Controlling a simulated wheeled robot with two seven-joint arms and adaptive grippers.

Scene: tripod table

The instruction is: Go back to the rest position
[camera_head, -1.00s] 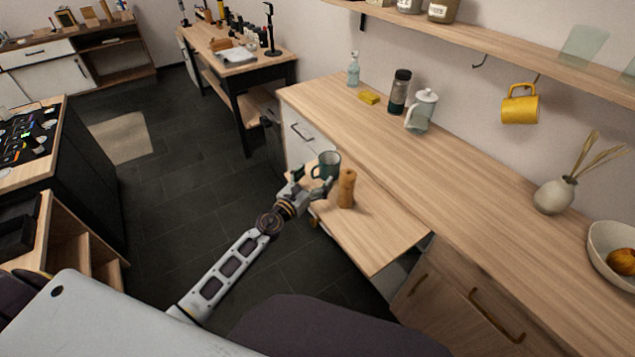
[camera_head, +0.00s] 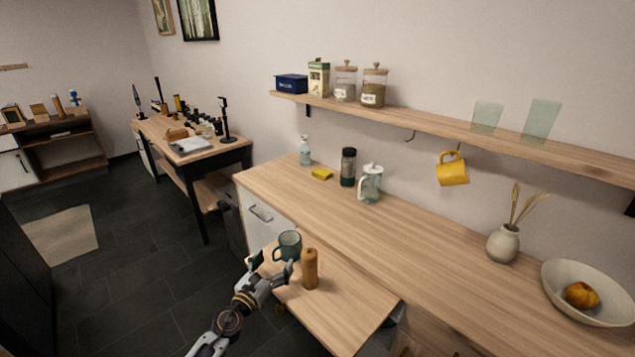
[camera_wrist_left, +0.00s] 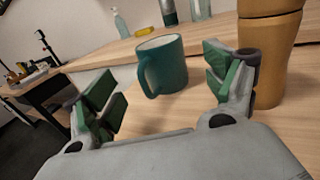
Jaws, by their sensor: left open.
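My left gripper (camera_head: 268,268) is open at the left edge of the low wooden pull-out board. In the left wrist view, its green-padded fingers (camera_wrist_left: 165,90) are spread with nothing between them. A dark green mug (camera_head: 289,244) stands upright on the board just beyond the fingers. It also shows in the left wrist view (camera_wrist_left: 172,66). A brown wooden mill (camera_head: 310,268) stands upright right of the mug. In the left wrist view the mill (camera_wrist_left: 268,50) is close beside the right finger; I cannot tell if they touch. My right gripper is not in view.
The wooden counter (camera_head: 420,250) holds a bottle, yellow sponge (camera_head: 321,174), dark grinder (camera_head: 348,166), glass pot (camera_head: 370,184), vase (camera_head: 503,243) and bowl (camera_head: 600,303). A shelf (camera_head: 440,127) with a hanging yellow mug (camera_head: 453,168) runs above. Dark floor (camera_head: 140,270) is open at left.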

